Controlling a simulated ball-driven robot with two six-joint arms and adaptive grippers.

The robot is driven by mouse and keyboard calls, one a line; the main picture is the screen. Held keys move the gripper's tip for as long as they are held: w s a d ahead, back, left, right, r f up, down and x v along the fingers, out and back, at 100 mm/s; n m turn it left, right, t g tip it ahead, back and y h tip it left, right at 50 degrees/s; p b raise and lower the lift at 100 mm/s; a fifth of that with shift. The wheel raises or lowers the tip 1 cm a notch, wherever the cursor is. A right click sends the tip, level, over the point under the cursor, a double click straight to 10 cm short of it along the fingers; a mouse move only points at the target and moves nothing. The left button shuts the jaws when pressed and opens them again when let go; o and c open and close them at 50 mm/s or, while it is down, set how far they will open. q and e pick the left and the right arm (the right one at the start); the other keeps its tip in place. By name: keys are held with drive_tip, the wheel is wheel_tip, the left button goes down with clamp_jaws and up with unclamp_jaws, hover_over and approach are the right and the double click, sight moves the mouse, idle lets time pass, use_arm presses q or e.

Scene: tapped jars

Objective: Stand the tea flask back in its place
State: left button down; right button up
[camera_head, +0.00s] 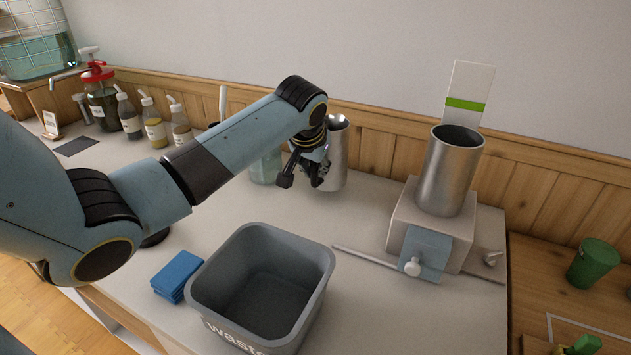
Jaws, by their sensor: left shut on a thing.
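My left arm reaches in from the left across the counter. Its gripper (305,174) is at the side of a steel open-topped vessel (337,158) and is shut on it. The vessel looks upright, with a lip at its rim; my wrist and fingers hide its left side. I take it for the tea flask, but no label shows. I cannot tell whether its base touches the counter. A larger steel cylinder (449,172), open at the top, stands on a light block (402,215) with a blue front and a knob. My right gripper is not in view.
A grey waste bin (318,268) and blue cloths (177,273) are at the front. A greenish jar (265,168) stands behind my wrist. Several bottles (153,127) and a red-lidded jar (102,103) are at the back left. A thin rod (362,254) lies before the block.

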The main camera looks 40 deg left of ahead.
sight(314, 178)
use_arm(q)
drive_tip(key=shift+f, duration=1.95)
drive_tip(key=c, duration=1.4)
unclamp_jaws()
drive_tip(key=shift+s, duration=0.1)
drive_tip(key=v, duration=1.2)
drive_tip(key=shift+p, duration=0.4)
